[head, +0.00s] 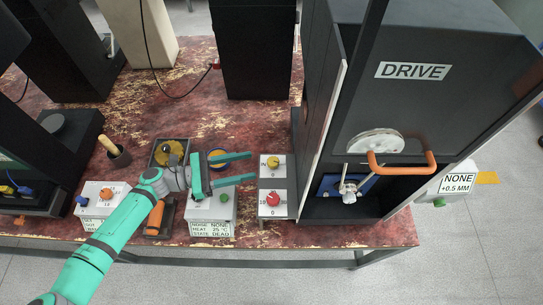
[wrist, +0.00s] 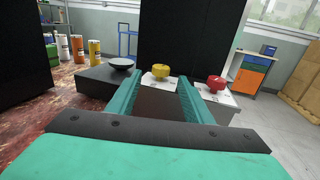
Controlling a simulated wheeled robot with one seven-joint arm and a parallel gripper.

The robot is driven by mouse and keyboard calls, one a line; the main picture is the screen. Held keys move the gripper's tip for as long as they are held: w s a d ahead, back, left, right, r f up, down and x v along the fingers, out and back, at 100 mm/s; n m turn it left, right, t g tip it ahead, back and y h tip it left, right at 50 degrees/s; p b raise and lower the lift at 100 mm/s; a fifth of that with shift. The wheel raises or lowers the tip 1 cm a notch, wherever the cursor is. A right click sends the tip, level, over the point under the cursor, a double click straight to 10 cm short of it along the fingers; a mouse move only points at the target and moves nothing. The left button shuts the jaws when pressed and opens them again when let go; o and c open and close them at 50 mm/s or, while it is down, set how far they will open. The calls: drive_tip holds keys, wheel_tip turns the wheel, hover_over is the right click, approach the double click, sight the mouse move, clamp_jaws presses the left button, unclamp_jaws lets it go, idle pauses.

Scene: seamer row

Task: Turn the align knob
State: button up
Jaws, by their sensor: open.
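No label reading "align" is legible, so I cannot tell for certain which knob it is. A yellow knob (head: 273,162) and a red knob (head: 273,199) sit on a grey-white box left of the DRIVE machine. My gripper (head: 252,167) is open and empty, its fingers pointing right toward the yellow knob, apart from it in the head view. In the wrist view the yellow knob (wrist: 161,71) appears between the fingertips, beyond them. The red knob (wrist: 216,83) appears right of the right finger. Another white box, marked NONE +0.5 MM, has a green knob (head: 439,202).
The DRIVE machine (head: 450,120), with an orange handle (head: 402,168), stands close right of the knob box. Another box (head: 104,207) has orange and blue knobs. Bare tabletop (head: 250,120) lies behind.

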sight(267, 163)
drive_tip(key=x, duration=0.9)
drive_tip(key=shift+s, duration=0.15)
drive_tip(key=c, duration=1)
